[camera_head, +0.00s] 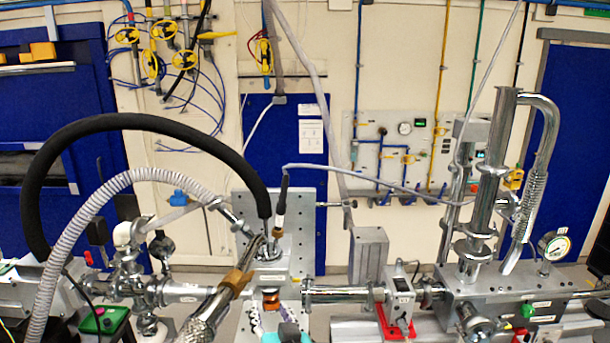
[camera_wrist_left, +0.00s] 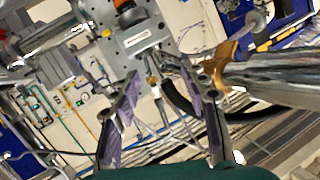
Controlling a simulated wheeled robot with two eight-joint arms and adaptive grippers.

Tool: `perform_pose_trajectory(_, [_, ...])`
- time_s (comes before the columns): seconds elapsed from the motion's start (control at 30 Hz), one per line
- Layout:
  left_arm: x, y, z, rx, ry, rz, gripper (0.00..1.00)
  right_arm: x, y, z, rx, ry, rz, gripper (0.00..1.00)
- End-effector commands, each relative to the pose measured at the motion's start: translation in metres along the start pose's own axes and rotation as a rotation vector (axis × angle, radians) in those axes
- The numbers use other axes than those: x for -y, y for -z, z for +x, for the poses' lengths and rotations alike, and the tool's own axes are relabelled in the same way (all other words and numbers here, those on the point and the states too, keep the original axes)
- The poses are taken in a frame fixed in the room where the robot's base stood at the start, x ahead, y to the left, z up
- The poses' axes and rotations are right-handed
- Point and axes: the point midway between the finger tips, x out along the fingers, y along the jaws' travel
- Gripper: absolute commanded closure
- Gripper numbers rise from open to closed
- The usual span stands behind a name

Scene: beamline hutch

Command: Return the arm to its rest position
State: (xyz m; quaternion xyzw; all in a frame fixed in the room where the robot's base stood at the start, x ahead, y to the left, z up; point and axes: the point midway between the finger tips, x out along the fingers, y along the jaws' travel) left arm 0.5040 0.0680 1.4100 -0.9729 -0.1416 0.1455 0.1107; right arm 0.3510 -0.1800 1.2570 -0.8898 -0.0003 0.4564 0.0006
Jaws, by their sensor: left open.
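My left gripper (camera_head: 279,312) shows only in part at the bottom centre of the head view, below the central metal chamber (camera_head: 270,265). In the left wrist view its two fingers (camera_wrist_left: 163,82) are spread apart with nothing between them. Past the fingertips, the wrist view shows a grey metal block (camera_wrist_left: 138,38) with an orange fitting, and a brass-coloured clamp (camera_wrist_left: 222,68) beside the right finger. I cannot tell whether the fingers touch any of these. Most of my left arm is out of view. My right gripper is not in view.
A braided metal hose (camera_head: 205,318) and beam pipes (camera_head: 340,293) crowd the space around the gripper. A black hose (camera_head: 145,122) arches at the left. A steel assembly with a gauge (camera_head: 553,245) stands at the right. The wall behind carries pipes and a valve panel (camera_head: 405,150).

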Motion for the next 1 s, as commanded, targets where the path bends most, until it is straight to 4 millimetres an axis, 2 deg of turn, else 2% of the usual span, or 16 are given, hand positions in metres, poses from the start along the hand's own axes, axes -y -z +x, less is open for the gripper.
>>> perform_pose_trajectory(0.03, [0.009, -0.027, 0.007, 0.042, 0.009, 0.007, 0.56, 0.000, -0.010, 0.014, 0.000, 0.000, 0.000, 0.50])
perform_pose_trajectory(0.17, [0.032, -0.096, 0.018, 0.181, 0.010, 0.029, 0.56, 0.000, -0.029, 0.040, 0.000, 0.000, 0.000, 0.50])
perform_pose_trajectory(0.27, [0.051, -0.172, 0.022, 0.322, -0.013, 0.040, 0.56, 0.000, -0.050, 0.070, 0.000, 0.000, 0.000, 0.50])
perform_pose_trajectory(0.3, [0.057, -0.203, 0.022, 0.379, -0.031, 0.040, 0.56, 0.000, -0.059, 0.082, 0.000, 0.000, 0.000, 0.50])
perform_pose_trajectory(0.4, [0.064, -0.275, 0.016, 0.500, -0.095, 0.028, 0.56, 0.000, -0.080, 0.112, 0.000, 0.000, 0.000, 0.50])
perform_pose_trajectory(0.53, [0.061, -0.349, 0.004, 0.600, -0.199, -0.005, 0.56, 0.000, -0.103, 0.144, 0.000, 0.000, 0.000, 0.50])
perform_pose_trajectory(0.6, [0.057, -0.375, -0.002, 0.627, -0.251, -0.026, 0.56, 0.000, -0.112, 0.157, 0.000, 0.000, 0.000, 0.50])
perform_pose_trajectory(0.7, [0.051, -0.399, -0.009, 0.642, -0.310, -0.051, 0.56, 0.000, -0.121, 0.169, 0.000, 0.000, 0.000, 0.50])
perform_pose_trajectory(0.8, [0.047, -0.408, -0.013, 0.644, -0.345, -0.064, 0.56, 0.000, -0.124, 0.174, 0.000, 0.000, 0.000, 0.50])
perform_pose_trajectory(1.0, [0.045, -0.408, -0.015, 0.643, -0.361, -0.068, 0.56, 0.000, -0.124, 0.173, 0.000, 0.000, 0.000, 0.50])
